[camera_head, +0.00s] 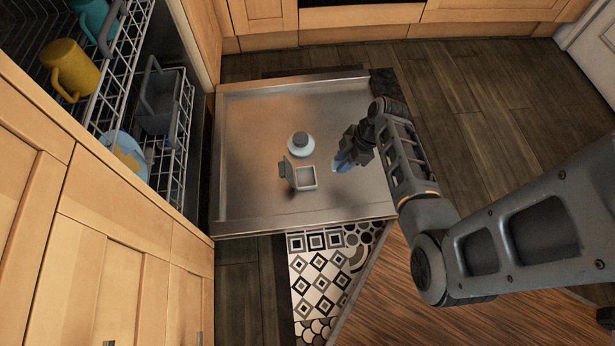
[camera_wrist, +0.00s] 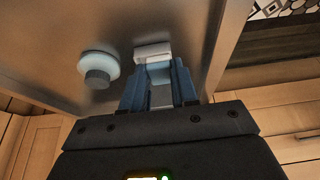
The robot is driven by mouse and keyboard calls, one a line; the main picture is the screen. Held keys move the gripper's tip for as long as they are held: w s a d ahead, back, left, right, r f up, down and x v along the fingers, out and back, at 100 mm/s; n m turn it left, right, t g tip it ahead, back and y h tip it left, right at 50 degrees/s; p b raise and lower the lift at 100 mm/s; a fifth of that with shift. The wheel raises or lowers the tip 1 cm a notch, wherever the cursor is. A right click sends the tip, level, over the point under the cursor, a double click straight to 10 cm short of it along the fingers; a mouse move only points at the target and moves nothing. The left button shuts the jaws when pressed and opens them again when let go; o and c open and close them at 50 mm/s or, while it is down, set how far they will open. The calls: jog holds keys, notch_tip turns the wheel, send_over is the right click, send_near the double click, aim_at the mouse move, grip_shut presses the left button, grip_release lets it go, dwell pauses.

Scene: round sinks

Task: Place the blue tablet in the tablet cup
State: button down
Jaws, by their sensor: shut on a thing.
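My gripper (camera_head: 342,162) is over the lowered metal door, right of the tablet cup. It is shut on the blue tablet (camera_wrist: 159,73); in the wrist view the tablet shows partly between the two blue fingers. The fingers hide much of it, and in the head view I cannot tell it from them. The tablet cup (camera_head: 306,179) is a small pale square box on the door with its grey lid raised on the left side. In the wrist view the cup (camera_wrist: 152,49) shows just beyond the fingertips. The gripper and cup appear apart in the head view.
The dishwasher racks at left hold a yellow mug (camera_head: 75,70), a teal mug (camera_head: 97,22), a grey basket (camera_head: 163,100) and a blue-patterned dish (camera_head: 124,152).

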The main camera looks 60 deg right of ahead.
jog(key=b, duration=0.4)
send_over(304, 180)
jog(key=s+d, duration=0.1)
notch_tip(304, 180, down, 6)
jog(key=shift+s+r, duration=0.1)
jog(key=shift+s, duration=0.05)
jog(key=shift+f+b, duration=1.1)
jog(key=shift+f, duration=0.9)
jog(key=shift+f, duration=0.15)
jog(key=c, duration=1.1)
grip_release()
jog(key=shift+c, duration=0.2)
